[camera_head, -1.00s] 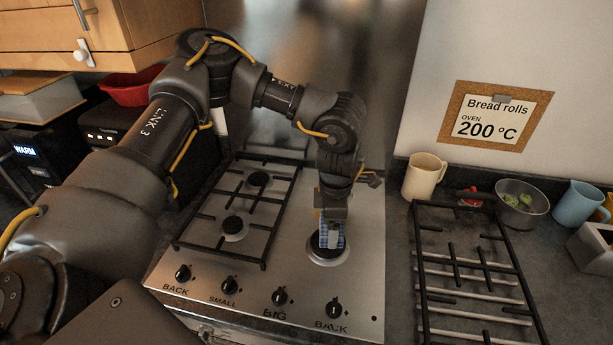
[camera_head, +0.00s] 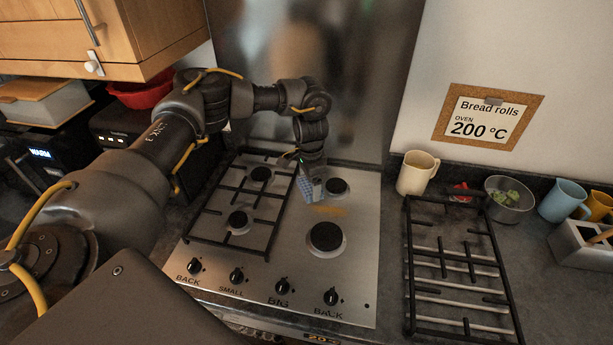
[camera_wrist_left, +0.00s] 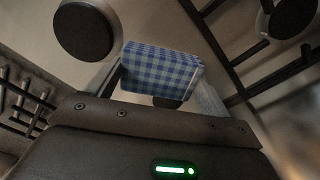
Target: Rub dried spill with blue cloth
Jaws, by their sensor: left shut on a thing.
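The blue checked cloth (camera_wrist_left: 160,70) is folded into a pad between the fingers of my left gripper (camera_wrist_left: 165,85). In the head view my left gripper (camera_head: 308,180) is shut on the cloth (camera_head: 308,193) over the steel hob (camera_head: 290,245), beside the right edge of the left grate. I cannot tell whether the cloth touches the steel. A yellowish-orange dried spill (camera_head: 328,211) shows on the hob between the two right burners, just right of and nearer than the cloth. My right gripper is out of view.
The left grate (camera_head: 240,205) covers two burners. The bare big burner (camera_head: 326,237) and back burner (camera_head: 337,187) stand to the right. A removed grate (camera_head: 460,270) lies on the counter. A cream mug (camera_head: 416,173), metal bowl (camera_head: 512,200) and blue mug (camera_head: 563,200) stand behind it.

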